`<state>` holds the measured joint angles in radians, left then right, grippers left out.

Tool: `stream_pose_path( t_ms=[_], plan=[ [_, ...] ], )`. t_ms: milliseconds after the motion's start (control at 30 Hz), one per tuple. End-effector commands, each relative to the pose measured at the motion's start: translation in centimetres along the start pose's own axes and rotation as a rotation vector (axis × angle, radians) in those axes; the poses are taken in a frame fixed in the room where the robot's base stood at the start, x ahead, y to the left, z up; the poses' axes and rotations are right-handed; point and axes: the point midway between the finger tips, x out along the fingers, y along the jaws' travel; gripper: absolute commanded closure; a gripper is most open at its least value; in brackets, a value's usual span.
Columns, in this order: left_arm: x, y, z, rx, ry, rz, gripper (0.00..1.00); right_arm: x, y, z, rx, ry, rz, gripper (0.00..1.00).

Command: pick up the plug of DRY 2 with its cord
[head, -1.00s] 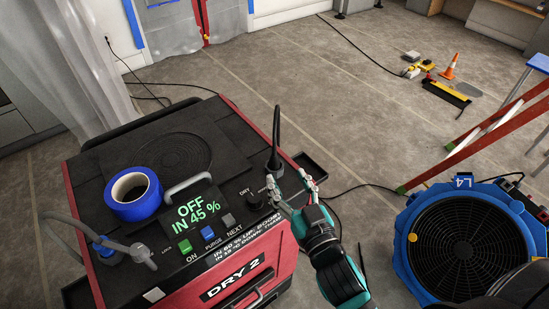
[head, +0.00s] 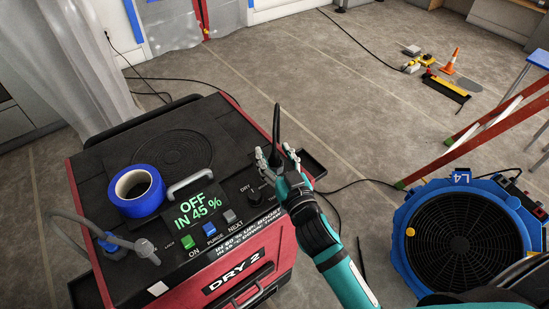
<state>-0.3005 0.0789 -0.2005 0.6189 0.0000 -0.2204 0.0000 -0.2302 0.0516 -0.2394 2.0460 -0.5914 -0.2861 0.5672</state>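DRY 2 (head: 238,271), a red and black machine, stands at the left with a lit panel reading "OFF IN 45 %". A black upright tapered piece, apparently the plug with its cord (head: 276,122), rises at the machine's right edge. My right gripper (head: 277,154) is at this piece, with one finger to its left and one to its right. The fingers are spread; I see no clear contact. The lower part of the piece is hidden behind the gripper. My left gripper is not in view.
A blue tape roll (head: 137,190) and a grey hose (head: 95,234) are on the machine's top. A blue fan (head: 408,247) labelled L4 stands at the right, near a red ladder (head: 440,160). Black cords lie on the floor. The floor (head: 330,100) behind the machine is mostly clear.

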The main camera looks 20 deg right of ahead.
Motion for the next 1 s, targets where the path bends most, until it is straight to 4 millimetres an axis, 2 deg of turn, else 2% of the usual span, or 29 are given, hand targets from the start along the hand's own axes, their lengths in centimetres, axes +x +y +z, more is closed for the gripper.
stream_pose_path(
  t_ms=[33, 367, 767, 1000],
  plan=[
    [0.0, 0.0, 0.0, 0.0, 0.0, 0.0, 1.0, 0.0, 0.0, 0.0, 0.0, 0.0, 0.0, 0.57],
    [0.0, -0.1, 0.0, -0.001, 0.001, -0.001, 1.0, 0.0, 0.0, 0.0, 0.0, 0.0, 0.0, 1.0],
    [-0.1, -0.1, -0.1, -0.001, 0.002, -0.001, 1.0, 0.0, 0.0, -0.4, 0.0, 0.003, 0.0, 1.0],
    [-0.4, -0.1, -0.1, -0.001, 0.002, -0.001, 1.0, 0.0, 0.0, -3.1, -0.001, 0.007, 0.0, 1.0]
  ],
)
